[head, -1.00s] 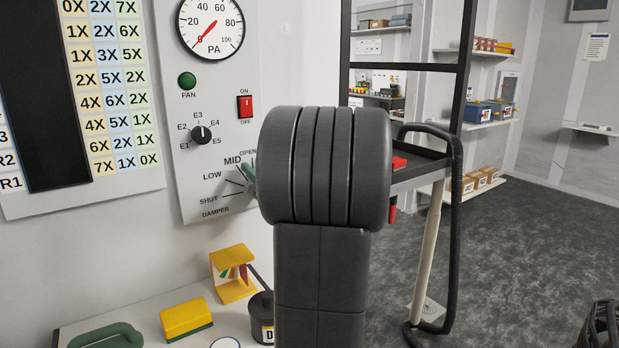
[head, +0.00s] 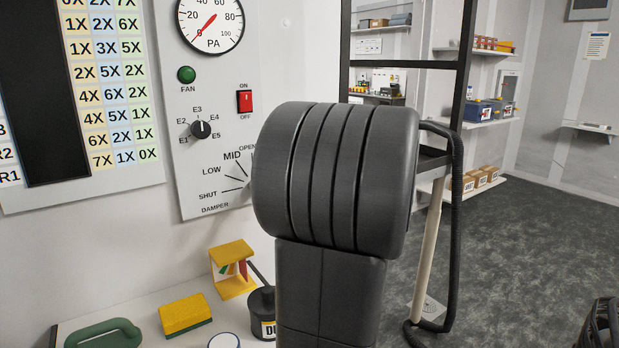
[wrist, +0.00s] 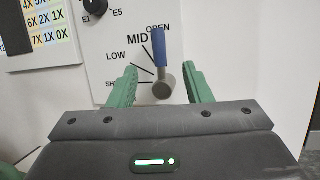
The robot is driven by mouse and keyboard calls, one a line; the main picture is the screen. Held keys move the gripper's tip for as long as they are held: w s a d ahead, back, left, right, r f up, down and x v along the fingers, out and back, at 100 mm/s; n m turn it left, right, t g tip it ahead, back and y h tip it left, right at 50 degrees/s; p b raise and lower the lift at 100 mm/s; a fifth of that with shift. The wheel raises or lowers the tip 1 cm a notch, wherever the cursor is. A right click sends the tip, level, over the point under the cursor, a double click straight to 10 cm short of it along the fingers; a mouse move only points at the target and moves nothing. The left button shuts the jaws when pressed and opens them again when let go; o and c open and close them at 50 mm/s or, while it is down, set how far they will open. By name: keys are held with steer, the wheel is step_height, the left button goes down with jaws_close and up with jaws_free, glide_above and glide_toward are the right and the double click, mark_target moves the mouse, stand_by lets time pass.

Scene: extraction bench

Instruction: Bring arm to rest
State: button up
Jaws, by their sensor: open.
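My gripper (wrist: 161,76) shows in the wrist view with its two green fingers apart and nothing clasped between them. The damper lever, with a blue handle (wrist: 160,47) and a grey round hub (wrist: 162,89), appears between the fingers, with a gap on each side. Its handle points up, close to the right of the MID mark and beside OPEN. How far the fingertips are from the panel is hard to tell. In the head view my dark arm hides the gripper and the lever; the damper scale (head: 228,178) shows left of the arm.
The control panel (head: 208,72) carries a gauge (head: 211,20), a green fan light (head: 186,75), a red switch (head: 245,101) and a selector knob (head: 200,129). Below stand a yellow block (head: 185,314), a yellow stand (head: 233,270) and a dark pot (head: 262,311). Open floor (head: 530,265) lies right.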

steer(key=p+x, duration=0.1)
steer(key=x, duration=0.9)
steer(key=shift+w+a+r, duration=0.15)
steer(key=shift+a+r, duration=0.05)
steer(key=shift+a, duration=0.05)
steer(key=shift+a+f+n+g, duration=0.2)
steer(key=shift+n+g, duration=0.1)
steer(key=shift+n, duration=0.3)
steer(key=shift+s+a+r+n+y, duration=0.1)
steer(key=shift+s+n+y, duration=0.2)
steer(key=shift+s+n, duration=0.25)
steer(key=shift+w, duration=0.15)
steer(key=shift+a+g, duration=0.1)
steer(key=shift+g, duration=0.2)
